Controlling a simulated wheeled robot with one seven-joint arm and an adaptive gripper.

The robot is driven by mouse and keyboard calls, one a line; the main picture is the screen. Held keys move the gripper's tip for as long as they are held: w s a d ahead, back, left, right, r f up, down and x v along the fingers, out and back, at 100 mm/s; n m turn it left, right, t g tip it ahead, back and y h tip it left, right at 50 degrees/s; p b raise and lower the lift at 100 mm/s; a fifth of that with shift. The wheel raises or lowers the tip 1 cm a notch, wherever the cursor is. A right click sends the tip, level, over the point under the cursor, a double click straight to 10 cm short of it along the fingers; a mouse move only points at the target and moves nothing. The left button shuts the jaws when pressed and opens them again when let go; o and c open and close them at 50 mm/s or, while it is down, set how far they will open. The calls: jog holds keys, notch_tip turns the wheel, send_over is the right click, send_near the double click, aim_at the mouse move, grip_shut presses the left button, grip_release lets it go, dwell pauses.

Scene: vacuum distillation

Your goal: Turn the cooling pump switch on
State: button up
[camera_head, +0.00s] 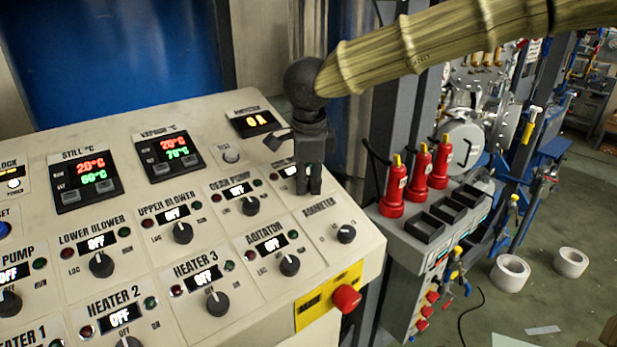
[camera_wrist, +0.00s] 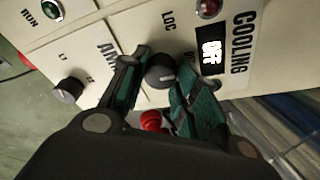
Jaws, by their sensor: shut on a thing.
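The cooling pump switch is a round black knob (camera_wrist: 160,70) on the cream control panel, beside the partly visible word COOLING. Its small display (camera_wrist: 210,51) reads OFF. My gripper (camera_wrist: 163,62) has its two green-padded fingers on either side of this knob and is shut on it. In the head view my dark gripper (camera_head: 309,188) reaches down to the panel's upper right, above the ammeter knob (camera_head: 346,233). There it hides the cooling knob and most of its label.
The sloped panel (camera_head: 215,275) carries several similar knobs, such as the agitator knob (camera_head: 289,265) just below left. A red button (camera_head: 346,299) sits on its front right corner. A grey unit with red cylinders (camera_head: 392,195) stands close at the right.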

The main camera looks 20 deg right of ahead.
jog(key=shift+r+m+p, duration=0.2)
jog(key=shift+m+p, duration=0.2)
jog(key=shift+p, duration=0.1)
jog(key=shift+r+m+p, duration=0.15)
jog(key=shift+m+p, duration=0.35)
jog(key=shift+p, duration=0.15)
jog(key=m+p, duration=0.2)
jog(key=shift+w+m+g+y, duration=0.1)
jog(key=shift+m+g+y, duration=0.2)
jog(key=shift+g, duration=0.1)
jog(key=m+p, duration=0.2)
jog(key=m, duration=0.2)
jog(key=shift+y+p, duration=0.3)
jog(key=shift+y, duration=0.1)
jog(key=shift+w+m+g+y+p, duration=0.1)
jog(key=shift+m+g+y+p, duration=0.3)
jog(key=shift+m, duration=1)
jog(key=o, duration=1)
jog(key=shift+d+f, duration=0.15)
jog(key=shift+f, duration=0.1)
